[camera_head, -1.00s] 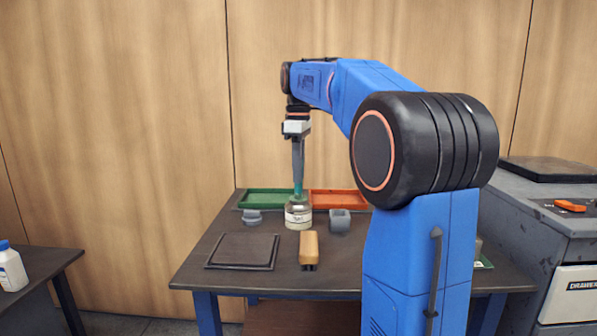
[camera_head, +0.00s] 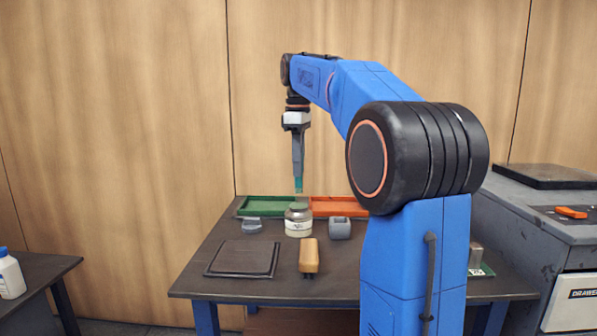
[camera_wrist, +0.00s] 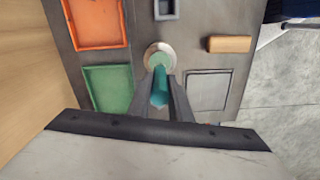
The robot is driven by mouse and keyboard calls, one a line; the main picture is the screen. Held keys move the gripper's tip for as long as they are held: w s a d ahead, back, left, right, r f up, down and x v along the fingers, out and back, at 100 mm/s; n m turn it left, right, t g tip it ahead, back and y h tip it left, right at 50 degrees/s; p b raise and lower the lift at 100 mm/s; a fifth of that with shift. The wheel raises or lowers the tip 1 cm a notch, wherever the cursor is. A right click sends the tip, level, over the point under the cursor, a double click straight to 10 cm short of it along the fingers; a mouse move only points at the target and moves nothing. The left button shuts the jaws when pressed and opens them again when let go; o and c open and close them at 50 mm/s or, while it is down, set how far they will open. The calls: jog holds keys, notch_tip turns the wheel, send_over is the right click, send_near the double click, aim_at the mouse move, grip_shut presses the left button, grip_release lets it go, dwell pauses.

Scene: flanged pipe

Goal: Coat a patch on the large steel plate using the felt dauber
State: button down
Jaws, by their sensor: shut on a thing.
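My gripper (camera_head: 298,178) is shut on the teal felt dauber (camera_wrist: 160,86) and hangs pointing down. The dauber's teal part (camera_head: 298,185) shows just below the fingertips, above a jar. The jar (camera_head: 298,222) is glass with a pale label and stands on the table; it shows beyond the fingers in the wrist view (camera_wrist: 152,54). The dauber's lower end is hard to make out. A flat dark square steel plate (camera_head: 242,259) lies at the table's front left; the wrist view shows it right of the fingers (camera_wrist: 208,91). No coating is discernible on it.
A wood-handled brush (camera_head: 309,256) lies right of the plate. Behind are a green tray (camera_head: 265,212) and an orange tray (camera_head: 338,212). Another dark slab (camera_head: 548,176) lies on the cabinet at right.

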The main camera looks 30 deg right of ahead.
jog(key=shift+r, duration=1.45)
jog(key=shift+s, duration=0.15)
